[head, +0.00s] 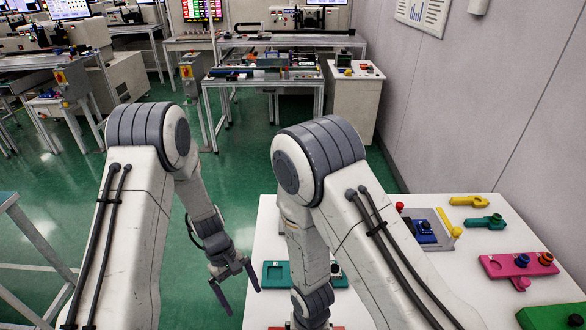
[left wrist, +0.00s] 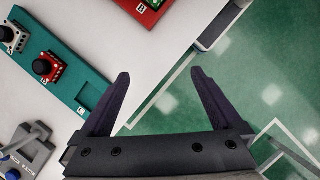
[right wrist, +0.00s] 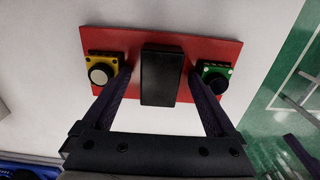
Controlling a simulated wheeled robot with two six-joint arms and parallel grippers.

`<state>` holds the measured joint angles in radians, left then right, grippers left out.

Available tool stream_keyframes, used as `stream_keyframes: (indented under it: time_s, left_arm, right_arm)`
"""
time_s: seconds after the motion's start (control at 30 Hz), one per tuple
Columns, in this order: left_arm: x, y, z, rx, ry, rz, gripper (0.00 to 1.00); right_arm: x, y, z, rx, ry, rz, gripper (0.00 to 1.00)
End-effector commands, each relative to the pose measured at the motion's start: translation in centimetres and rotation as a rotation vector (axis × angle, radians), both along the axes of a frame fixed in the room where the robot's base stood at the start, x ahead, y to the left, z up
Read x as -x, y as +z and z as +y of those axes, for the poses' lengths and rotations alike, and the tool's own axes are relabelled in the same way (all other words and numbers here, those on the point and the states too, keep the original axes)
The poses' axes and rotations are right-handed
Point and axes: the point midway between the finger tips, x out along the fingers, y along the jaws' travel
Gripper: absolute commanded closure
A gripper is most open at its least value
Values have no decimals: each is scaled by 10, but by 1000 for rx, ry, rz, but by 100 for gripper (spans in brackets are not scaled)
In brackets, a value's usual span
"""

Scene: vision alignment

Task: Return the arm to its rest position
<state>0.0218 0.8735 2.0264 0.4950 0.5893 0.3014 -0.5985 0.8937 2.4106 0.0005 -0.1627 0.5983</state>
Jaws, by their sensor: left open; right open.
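My left gripper (head: 236,287) hangs open and empty over the green floor, just off the left edge of the white table (head: 258,235). In the left wrist view its fingers (left wrist: 160,74) stand wide apart with nothing between them. My right gripper (right wrist: 160,78) is open above a red plate (right wrist: 215,48). Its fingers stand on either side of a black block (right wrist: 162,75) on that plate, with gaps visible. In the head view my right arm hides most of the plate, and the right fingers do not show.
A teal plate (head: 272,274) with a red module (left wrist: 46,67) lies near the table's left edge. A pink plate (head: 500,266), a green part (head: 487,222) and a yellow part (head: 468,201) lie on the right side. A wall (head: 490,90) bounds the right.

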Motion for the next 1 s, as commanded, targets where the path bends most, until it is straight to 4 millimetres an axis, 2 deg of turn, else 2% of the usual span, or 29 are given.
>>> stream_keyframes:
  time_s: [0.2,0.37,0.77,1.0]
  left_arm:
    - [-24,0,24,0,3,-1,1]
    - [-31,0,31,0,0,0,1]
    - [-33,0,33,0,-1,0,1]
    - [-28,11,33,2,-21,2,1]
  right_arm:
    - [0,0,0,0,0,0,8]
    - [0,0,0,0,0,0,8]
    - [0,0,0,0,0,0,8]
    - [3,8,2,7,18,11,8]
